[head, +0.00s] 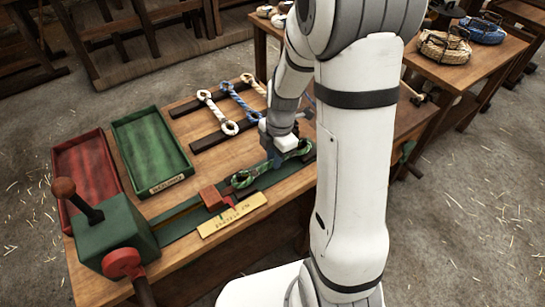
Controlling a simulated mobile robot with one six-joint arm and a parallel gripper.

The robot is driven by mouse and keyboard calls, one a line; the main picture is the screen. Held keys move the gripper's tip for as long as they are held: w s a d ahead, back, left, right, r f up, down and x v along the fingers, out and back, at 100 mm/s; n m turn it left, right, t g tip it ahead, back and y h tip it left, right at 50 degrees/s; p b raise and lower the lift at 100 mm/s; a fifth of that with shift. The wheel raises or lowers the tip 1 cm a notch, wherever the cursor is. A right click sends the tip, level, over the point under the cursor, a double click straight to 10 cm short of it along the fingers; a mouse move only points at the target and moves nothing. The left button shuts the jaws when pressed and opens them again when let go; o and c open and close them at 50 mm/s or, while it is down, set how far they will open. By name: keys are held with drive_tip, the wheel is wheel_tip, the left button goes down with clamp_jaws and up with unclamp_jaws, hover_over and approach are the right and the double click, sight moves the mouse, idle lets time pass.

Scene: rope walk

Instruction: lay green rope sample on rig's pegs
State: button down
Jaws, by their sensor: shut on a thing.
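The green rope sample (247,179) lies lengthwise along the rig's green rail, with a looped eye at each end. My gripper (274,160) is shut on it around its middle, pointing down. The rig (117,234) has a green box with a red-knobbed lever at the near left, a long green rail, and a red carriage (213,197) beside the rope's left eye. The pegs are too small or hidden, so I cannot tell whether either eye is around one. My arm hides part of the rail's right end.
A green tray (190,172) and a red tray (57,178) lie at the table's left. Several white and blue rope samples (215,110) lie on dark racks behind the rig. A yellow plate (233,215) is at the front. Coiled ropes (444,46) sit on another table at the back right.

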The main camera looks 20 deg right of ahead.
drive_tip(key=shift+f, duration=0.2)
drive_tip(key=c, duration=1.2)
unclamp_jaws()
drive_tip(key=shift+c, duration=0.2)
drive_tip(key=shift+w+r+p, duration=0.1)
drive_tip(key=shift+r+p, duration=1.85)
drive_tip(key=shift+r, duration=1.6)
wheel_tip(320, 180, up, 8)
drive_tip(key=shift+w+d+f, duration=0.15)
drive_tip(key=shift+d, duration=0.3)
